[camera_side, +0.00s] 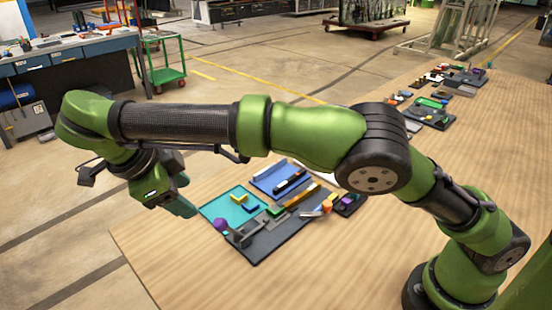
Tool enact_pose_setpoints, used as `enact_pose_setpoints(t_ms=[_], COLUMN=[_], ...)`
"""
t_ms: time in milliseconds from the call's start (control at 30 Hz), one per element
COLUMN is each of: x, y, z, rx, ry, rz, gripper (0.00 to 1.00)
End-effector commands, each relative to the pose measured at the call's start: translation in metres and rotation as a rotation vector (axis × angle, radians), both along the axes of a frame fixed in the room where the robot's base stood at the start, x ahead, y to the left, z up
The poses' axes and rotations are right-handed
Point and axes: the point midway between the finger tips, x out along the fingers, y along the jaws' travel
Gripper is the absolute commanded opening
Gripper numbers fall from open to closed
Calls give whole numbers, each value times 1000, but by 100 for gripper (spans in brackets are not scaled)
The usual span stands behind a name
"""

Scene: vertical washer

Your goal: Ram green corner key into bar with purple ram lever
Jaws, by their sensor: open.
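My gripper (181,207) hangs at the left end of my arm, left of the teal tray and above the table's left part. It is open, and I see nothing held in it. The ram lever's purple knob (221,225) stands at the left end of a dark fixture (262,247), to the right of and slightly below my gripper. A small green piece (276,210), possibly the green corner key, is on the fixture. A yellow-orange bar (302,195) extends to the right behind it. The pieces are too small to tell whether key and bar touch.
A teal tray (215,208) holds a yellow corner piece (238,197) and a dark blue one (251,208). A blue tray (268,176) holds a black item. A small dark tray (357,206) stands right. Bare wood lies in front.

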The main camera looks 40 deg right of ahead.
Motion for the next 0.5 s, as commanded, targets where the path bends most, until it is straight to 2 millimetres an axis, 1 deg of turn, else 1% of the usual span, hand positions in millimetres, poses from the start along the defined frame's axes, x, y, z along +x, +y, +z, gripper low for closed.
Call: enact_pose_setpoints(t_ms=[33, 100, 267, 367, 500], x=[-3, -5, -4, -4, -3], y=[-1, -1, -6, -13, -25], z=[-1, -2, -10, -22, -46], rx=[1, 6, 5, 5, 5], ry=[-10, -19, -26, -23, -21], rz=[-53, -98, -113, -112, -113], gripper=[56, 56, 56, 56, 56])
